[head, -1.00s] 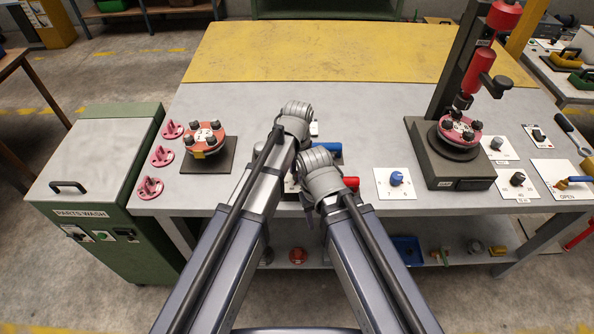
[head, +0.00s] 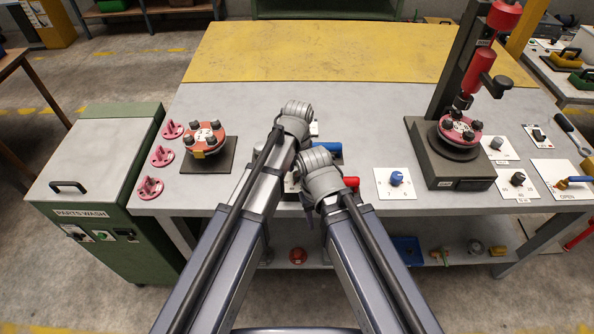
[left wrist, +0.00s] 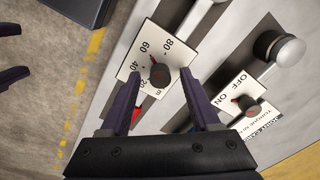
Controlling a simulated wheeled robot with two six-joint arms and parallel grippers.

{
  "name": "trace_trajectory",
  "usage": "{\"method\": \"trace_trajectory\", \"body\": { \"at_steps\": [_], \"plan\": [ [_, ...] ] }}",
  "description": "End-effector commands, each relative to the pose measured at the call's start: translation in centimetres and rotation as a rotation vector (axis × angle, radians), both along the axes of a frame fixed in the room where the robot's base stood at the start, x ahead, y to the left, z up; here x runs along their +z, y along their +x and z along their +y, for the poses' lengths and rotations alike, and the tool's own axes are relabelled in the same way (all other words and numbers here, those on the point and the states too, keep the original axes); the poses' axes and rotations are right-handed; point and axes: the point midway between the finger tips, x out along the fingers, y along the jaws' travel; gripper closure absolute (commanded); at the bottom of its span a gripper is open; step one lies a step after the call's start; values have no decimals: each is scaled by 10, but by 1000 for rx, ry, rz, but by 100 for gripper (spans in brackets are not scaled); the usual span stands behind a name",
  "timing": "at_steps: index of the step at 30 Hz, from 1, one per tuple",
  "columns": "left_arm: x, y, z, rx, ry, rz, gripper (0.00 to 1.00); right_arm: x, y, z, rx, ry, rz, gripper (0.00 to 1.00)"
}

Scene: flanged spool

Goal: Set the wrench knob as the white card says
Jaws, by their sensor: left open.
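The dark knob (left wrist: 160,76) sits on a white dial plate (left wrist: 133,66) marked 20, 40, 60 and 80 in the left wrist view. Its small red mark appears to point near 60. My left gripper (left wrist: 161,80) is open, with one dark finger on each side of the knob and a visible gap to it. Whether the fingers reach down to the plate is unclear. In the head view my arms hide this dial and both gripper tips. A second white plate (left wrist: 240,98) with OFF and ON and a small knob lies to the right. I cannot tell which card gives the setting.
In the head view a blue knob on a white card (head: 395,179), a press stand (head: 450,165) and a flanged spool (head: 204,138) stand on the bench. The yellow mat (head: 320,50) is clear.

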Motion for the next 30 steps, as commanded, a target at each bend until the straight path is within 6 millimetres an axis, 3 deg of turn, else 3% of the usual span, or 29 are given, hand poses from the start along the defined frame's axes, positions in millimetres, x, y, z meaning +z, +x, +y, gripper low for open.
{"method": "trace_trajectory", "body": {
  "at_steps": [11,24,30],
  "plan": [
    [12,0,0,0,0,0,37,12,0,0,0,0,0,50],
    [68,-1,-1,0,0,0,37,68,0,0,2,0,0,50],
    [79,-1,-1,0,0,0,37,79,0,0,2,0,0,50]
  ]
}}
